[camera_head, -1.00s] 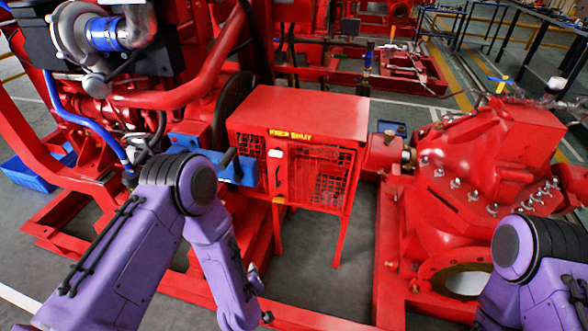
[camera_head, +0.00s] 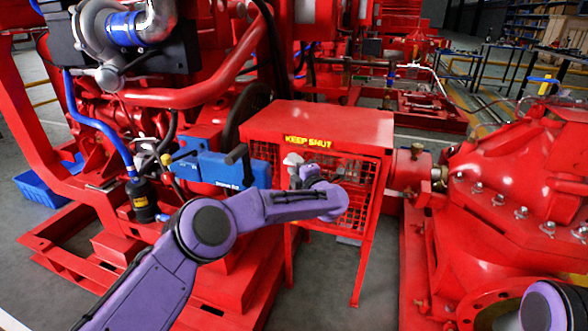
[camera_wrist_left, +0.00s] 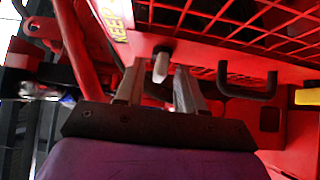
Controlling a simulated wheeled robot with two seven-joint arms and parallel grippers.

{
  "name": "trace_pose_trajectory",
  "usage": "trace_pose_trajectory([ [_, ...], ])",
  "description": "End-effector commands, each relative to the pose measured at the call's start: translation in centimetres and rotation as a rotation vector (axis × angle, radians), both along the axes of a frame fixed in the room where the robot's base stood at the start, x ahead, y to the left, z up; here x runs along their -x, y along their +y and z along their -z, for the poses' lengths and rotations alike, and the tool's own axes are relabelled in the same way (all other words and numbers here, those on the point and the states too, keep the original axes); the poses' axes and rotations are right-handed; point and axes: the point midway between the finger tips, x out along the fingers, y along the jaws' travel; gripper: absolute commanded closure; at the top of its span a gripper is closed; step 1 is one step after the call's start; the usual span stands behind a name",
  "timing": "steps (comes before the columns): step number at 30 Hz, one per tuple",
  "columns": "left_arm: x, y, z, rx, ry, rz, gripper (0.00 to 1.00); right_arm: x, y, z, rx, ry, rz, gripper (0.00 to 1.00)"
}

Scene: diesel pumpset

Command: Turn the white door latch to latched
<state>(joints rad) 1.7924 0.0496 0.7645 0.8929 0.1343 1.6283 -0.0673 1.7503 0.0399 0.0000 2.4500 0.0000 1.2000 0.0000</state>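The white door latch (camera_head: 293,159) sits on the front of the red cabinet (camera_head: 335,118), below its "KEEP SHUT" label. In the left wrist view the latch (camera_wrist_left: 161,66) shows as a pale lever between my left gripper's two fingers. My left gripper (camera_wrist_left: 160,82) is open, with one finger on each side of the latch; I cannot tell whether either touches it. In the head view the left gripper (camera_head: 298,174) is at the cabinet front, partly hidden by my wrist. My right gripper is out of view.
The cabinet's mesh door panel (camera_head: 355,185) is beside the latch. A black handle (camera_wrist_left: 248,88) is on the door in the left wrist view. A blue unit (camera_head: 215,168) with a black lever stands left of the cabinet. A red pump (camera_head: 520,190) stands right.

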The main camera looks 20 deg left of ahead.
Motion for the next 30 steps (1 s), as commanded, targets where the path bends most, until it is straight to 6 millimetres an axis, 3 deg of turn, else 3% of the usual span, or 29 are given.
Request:
trace_pose_trajectory([
  [9, -0.5, 0.6, 0.0, -0.001, 0.001, 0.000, 0.62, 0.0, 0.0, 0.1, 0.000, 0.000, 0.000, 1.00],
  [10, -0.5, 0.6, 0.0, -0.001, 0.001, 0.000, 0.65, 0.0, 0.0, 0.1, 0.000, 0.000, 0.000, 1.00],
  [13, -0.5, 0.6, 0.0, -0.001, 0.001, 0.000, 0.97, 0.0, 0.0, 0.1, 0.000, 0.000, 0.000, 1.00],
  [14, -0.5, 0.6, 0.0, -0.001, 0.001, 0.000, 1.00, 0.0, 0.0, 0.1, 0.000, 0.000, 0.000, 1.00],
  [23, -0.5, 0.5, 0.1, -0.026, 0.000, 0.000, 1.00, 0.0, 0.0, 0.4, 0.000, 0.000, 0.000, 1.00],
  [30, -0.5, 0.5, 0.4, -0.148, -0.005, 0.000, 1.00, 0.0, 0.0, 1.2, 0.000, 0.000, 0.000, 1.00],
])
